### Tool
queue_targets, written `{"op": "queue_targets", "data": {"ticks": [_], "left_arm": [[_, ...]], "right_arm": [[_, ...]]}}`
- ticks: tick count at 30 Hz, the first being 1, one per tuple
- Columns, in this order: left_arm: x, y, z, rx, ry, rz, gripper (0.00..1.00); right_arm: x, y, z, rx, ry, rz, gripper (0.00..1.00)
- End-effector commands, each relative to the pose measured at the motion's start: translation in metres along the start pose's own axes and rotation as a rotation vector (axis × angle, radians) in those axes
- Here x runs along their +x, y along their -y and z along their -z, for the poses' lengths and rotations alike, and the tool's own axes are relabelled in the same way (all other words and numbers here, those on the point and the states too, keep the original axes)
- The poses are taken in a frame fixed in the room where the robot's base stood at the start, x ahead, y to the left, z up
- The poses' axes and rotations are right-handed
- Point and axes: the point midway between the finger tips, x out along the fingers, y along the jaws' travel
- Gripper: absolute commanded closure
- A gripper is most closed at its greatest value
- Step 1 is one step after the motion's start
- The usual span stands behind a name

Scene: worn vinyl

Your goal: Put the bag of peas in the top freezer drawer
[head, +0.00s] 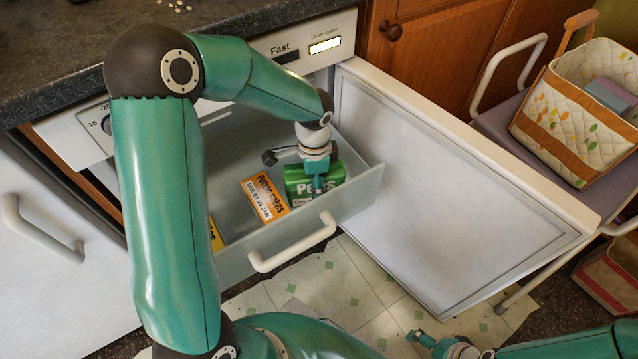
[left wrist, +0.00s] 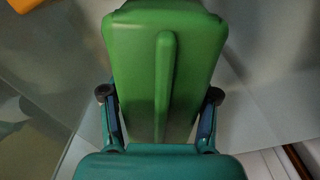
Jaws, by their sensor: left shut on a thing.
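The green bag of peas (head: 298,178), lettered "Peas", is in the right end of the pulled-out freezer drawer (head: 355,203). My left gripper (head: 318,182) reaches down from above and is shut on the bag. In the left wrist view the green bag (left wrist: 190,60) stands between the two fingers (left wrist: 159,94), one at each side. I cannot tell whether the bag's underside rests on the drawer floor. My right gripper (head: 420,340) is low at the bottom right, away from the drawer; its finger gap is too small to read.
An orange and white packet (head: 265,197) lies left of the peas, and a yellow packet (head: 216,236) is further left. The open freezer door (head: 440,180) stands to the right. A quilted bag (head: 560,115) sits on a trolley (head: 490,125) beyond it. The worktop (head: 60,75) overhangs behind.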

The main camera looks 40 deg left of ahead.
Motion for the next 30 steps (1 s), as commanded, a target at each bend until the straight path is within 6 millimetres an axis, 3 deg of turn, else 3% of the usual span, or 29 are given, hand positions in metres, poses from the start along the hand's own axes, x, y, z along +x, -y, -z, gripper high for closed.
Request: {"op": "queue_targets", "data": {"ticks": [7,8,12,23,30], "left_arm": [[0.001,0.0,0.0,-0.001,-0.001,0.001,0.95],[0.001,0.0,0.0,-0.001,0.0,0.0,0.37],[0.001,0.0,0.0,-0.001,0.0,0.0,0.15],[-0.002,0.0,0.0,-0.001,0.0,0.0,0.15],[-0.031,0.001,0.0,-0.002,-0.002,0.003,0.15]], "right_arm": [[0.001,0.0,0.0,0.0,0.0,0.0,0.1],[0.001,0.0,0.0,0.0,0.0,0.0,0.1],[0.001,0.0,0.0,0.0,0.0,0.0,0.1],[-0.002,0.001,0.0,0.0,0.0,0.0,0.1],[-0.012,0.004,0.0,0.0,0.0,0.0,0.1]]}}
